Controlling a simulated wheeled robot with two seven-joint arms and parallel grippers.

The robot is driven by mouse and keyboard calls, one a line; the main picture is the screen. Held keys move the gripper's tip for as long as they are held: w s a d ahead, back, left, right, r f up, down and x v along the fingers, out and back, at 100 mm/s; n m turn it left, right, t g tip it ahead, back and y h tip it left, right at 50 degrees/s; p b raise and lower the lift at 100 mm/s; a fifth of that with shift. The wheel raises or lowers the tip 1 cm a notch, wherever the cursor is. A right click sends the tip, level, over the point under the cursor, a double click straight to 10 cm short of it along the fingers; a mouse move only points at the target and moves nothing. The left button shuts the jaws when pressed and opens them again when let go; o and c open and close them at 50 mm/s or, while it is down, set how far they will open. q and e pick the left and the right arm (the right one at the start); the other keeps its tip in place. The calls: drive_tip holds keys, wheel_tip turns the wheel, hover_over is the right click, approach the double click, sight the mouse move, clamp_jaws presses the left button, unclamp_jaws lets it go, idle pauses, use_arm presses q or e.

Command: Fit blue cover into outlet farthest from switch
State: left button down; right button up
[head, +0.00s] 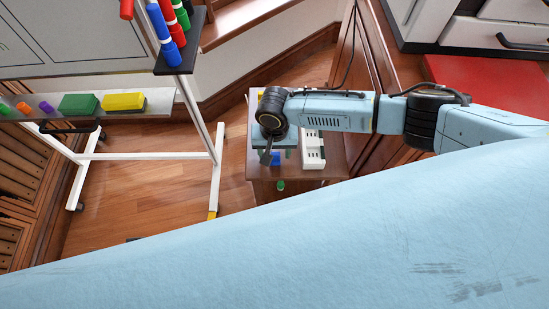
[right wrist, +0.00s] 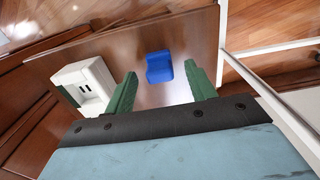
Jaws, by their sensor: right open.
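The blue cover (right wrist: 159,67) lies on the brown cabinet top in the right wrist view. A small part of it also shows in the head view (head: 276,158). My right gripper (right wrist: 161,72) is open, with its green fingers on either side of the cover in the picture; I cannot tell whether they touch it. The white outlet strip (head: 313,150) lies on the cabinet top, right of the gripper in the head view. Its end with dark slots shows in the right wrist view (right wrist: 88,85). I cannot make out the switch. My left gripper is out of view.
The small brown cabinet (head: 333,172) stands against wood panelling. A red surface (head: 490,85) is at right.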

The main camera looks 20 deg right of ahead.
drive_tip(key=c, duration=1)
drive_tip(key=shift+r, duration=0.1)
